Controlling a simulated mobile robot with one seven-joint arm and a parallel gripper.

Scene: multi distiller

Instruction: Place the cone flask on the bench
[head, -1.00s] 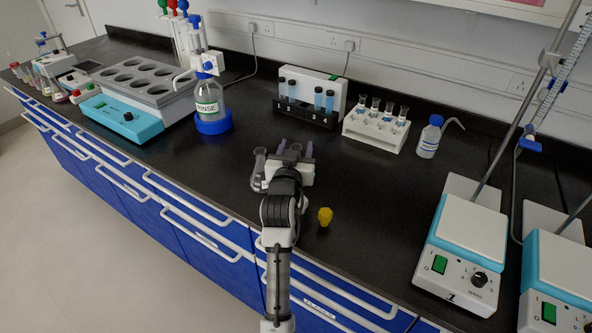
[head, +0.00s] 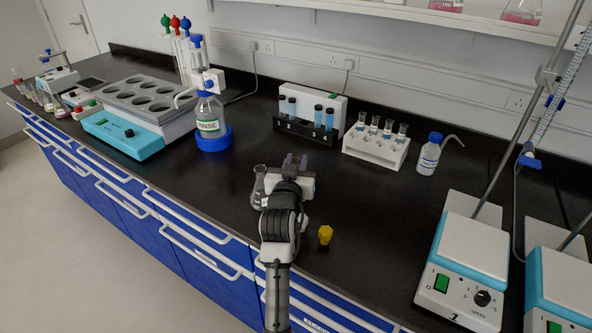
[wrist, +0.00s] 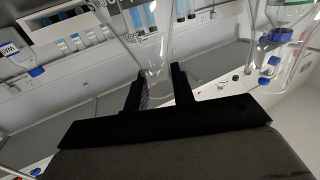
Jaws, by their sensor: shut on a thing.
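My gripper (head: 295,160) is over the black bench (head: 235,185), low near its front. It is shut on clear glass, which shows between the black fingers in the wrist view (wrist: 157,55); I take this to be the cone flask. Its outline is faint, and its base is hidden by my gripper in the head view. More clear glass (head: 258,187) shows just left of my gripper. I cannot tell whether the held flask touches the bench.
A yellow stopper (head: 325,235) lies right of my gripper. The rinse bottle (head: 209,118) stands behind left, tube racks (head: 376,147) and a water bottle (head: 428,155) behind right. A hotplate stirrer (head: 465,258) is at right. Bench in front of the rinse bottle is clear.

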